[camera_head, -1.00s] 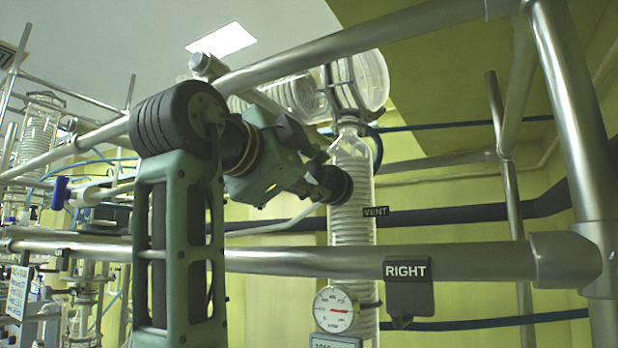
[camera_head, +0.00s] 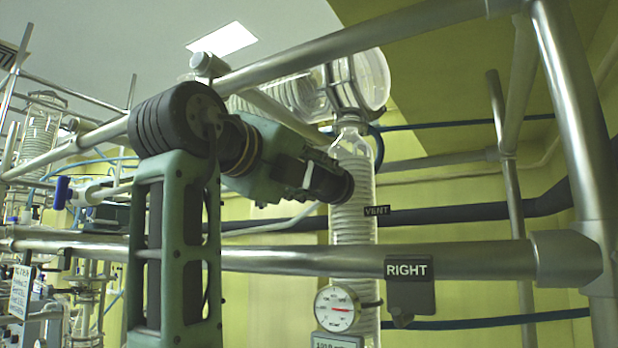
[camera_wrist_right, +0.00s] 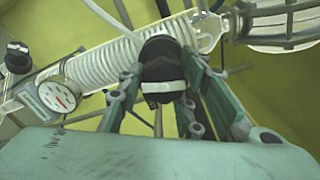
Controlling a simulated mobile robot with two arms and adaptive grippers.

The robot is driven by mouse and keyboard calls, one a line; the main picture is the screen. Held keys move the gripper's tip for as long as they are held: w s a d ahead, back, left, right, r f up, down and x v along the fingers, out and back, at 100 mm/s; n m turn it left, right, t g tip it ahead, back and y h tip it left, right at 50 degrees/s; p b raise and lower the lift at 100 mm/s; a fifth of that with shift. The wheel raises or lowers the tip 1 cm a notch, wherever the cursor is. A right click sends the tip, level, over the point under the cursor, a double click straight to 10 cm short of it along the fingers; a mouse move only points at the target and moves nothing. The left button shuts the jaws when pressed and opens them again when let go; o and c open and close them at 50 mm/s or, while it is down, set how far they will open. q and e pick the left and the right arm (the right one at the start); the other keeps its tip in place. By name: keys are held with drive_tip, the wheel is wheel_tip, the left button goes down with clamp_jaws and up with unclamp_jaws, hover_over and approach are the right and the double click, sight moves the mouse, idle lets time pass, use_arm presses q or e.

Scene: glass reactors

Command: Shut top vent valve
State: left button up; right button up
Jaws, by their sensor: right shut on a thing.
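The black vent valve knob (camera_wrist_right: 162,68), with a pale stripe across it, sits between the two green fingers of my right gripper (camera_wrist_right: 160,88) in the right wrist view. The fingers are shut on its sides. In the head view, my right gripper (camera_head: 312,176) reaches from the left to the black knob (camera_head: 332,184), in front of the coiled glass column (camera_head: 352,222). A small black "VENT" label (camera_head: 377,210) is just right of the knob. The valve body behind the knob is mostly hidden. My left gripper is not in view.
A metal rail with a "RIGHT" sign (camera_head: 407,268) crosses below my gripper. A thick diagonal rail (camera_head: 360,45) passes above my arm. A round gauge (camera_head: 337,308) hangs low on the column. Another black knob (camera_wrist_right: 18,56) shows at left in the wrist view.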

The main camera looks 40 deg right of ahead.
drive_tip(key=m, duration=0.5)
drive_tip(key=shift+w+f+m, duration=0.15)
drive_tip(key=shift+f+m, duration=0.1)
drive_tip(key=shift+m, duration=0.05)
drive_tip(key=m, duration=0.4)
drive_tip(key=shift+m, duration=0.4)
drive_tip(key=shift+r, duration=0.1)
drive_tip(key=o, duration=1)
drive_tip(key=shift+o, duration=0.5)
drive_tip(key=shift+w+a+r, duration=0.1)
